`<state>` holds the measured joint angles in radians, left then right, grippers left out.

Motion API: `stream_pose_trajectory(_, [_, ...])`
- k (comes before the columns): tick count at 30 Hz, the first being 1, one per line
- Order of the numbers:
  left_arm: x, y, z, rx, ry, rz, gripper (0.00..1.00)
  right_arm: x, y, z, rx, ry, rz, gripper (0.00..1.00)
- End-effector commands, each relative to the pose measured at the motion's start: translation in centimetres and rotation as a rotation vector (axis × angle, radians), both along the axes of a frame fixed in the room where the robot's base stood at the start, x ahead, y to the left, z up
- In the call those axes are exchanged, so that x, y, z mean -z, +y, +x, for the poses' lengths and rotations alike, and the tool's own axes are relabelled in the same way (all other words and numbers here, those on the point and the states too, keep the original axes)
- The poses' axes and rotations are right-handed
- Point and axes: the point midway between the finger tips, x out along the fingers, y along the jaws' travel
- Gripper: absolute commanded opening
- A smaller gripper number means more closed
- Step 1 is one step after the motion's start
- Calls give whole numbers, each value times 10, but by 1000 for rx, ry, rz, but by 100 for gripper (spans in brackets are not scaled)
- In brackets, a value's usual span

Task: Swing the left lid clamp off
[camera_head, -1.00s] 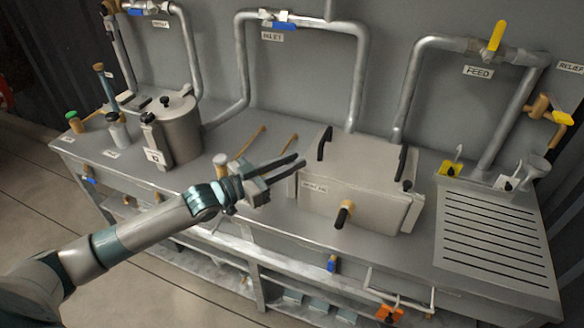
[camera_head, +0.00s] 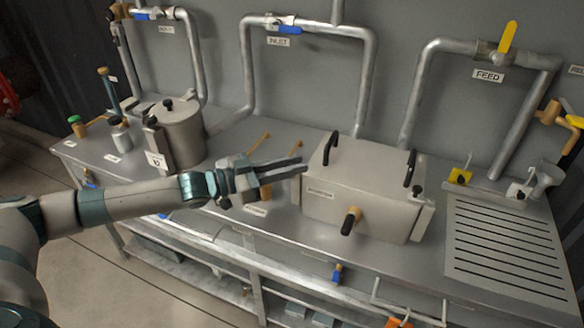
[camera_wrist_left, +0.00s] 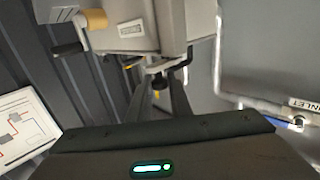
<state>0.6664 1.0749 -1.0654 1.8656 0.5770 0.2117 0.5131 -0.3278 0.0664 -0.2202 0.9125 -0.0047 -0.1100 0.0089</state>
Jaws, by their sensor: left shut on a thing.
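The grey lidded box (camera_head: 365,190) stands on the bench, with two black handles on its lid and a wooden-and-black handle on its front. My left gripper (camera_head: 300,166) reaches in from the left, with its fingertips at the box's upper left side. In the left wrist view the two fingers of my left gripper (camera_wrist_left: 162,80) close around the left lid clamp (camera_wrist_left: 158,68), a small metal part at the box's side. In the head view that clamp is hidden by the fingers. The right lid clamp (camera_head: 418,192) shows at the box's right side. My right gripper is out of view.
A cylindrical pot (camera_head: 178,135) stands to the left on the bench. A slotted drain plate (camera_head: 508,245) is at the right. Pipes (camera_head: 370,80) rise along the back wall.

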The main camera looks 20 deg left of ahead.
Motion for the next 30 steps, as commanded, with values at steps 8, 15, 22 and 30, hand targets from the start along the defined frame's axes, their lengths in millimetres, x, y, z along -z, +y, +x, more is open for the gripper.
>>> stream_pose_trajectory(8, [-3,1,1,0,-5,-1,0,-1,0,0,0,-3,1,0])
stream_pose_trajectory(15, [-2,1,1,0,-4,0,35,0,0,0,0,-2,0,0])
stream_pose_trajectory(22, [-1,0,1,1,-3,0,35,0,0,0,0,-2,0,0])
stream_pose_trajectory(30, [1,9,-7,1,-1,1,35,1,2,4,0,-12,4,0])
